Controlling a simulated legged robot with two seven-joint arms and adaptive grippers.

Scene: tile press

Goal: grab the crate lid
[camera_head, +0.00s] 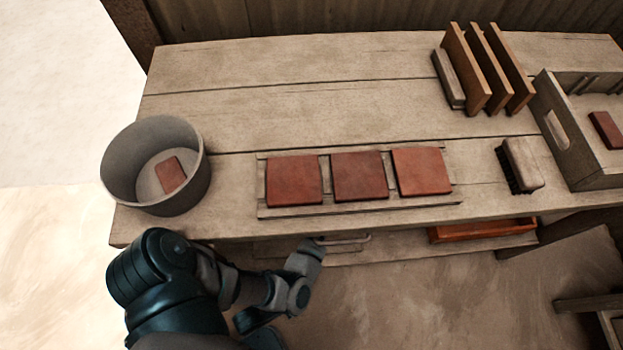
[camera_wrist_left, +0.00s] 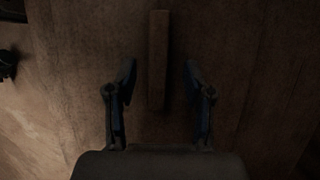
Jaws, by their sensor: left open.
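My left gripper (camera_head: 292,293) is in front of the table's near edge, low by the under-shelf. In the left wrist view the left gripper (camera_wrist_left: 159,75) is open, with a finger on each side of a long wooden bar (camera_wrist_left: 158,45). The bar shows clear gaps to both fingers and lies over a dark brown wooden surface (camera_wrist_left: 80,60). Whether this bar and surface are the crate lid, I cannot tell for sure. In the head view no lid is clearly seen; the crate (camera_head: 566,152) at the right is open on top. My right gripper is out of view.
On the table (camera_head: 300,100) are a grey bucket (camera_head: 190,185) holding a red tile, three red tiles (camera_head: 360,176) on a rack, a brush (camera_head: 522,163) and upright boards (camera_head: 465,70). Beneath the front edge are a shelf (camera_head: 400,252) and a reddish tray (camera_head: 480,231).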

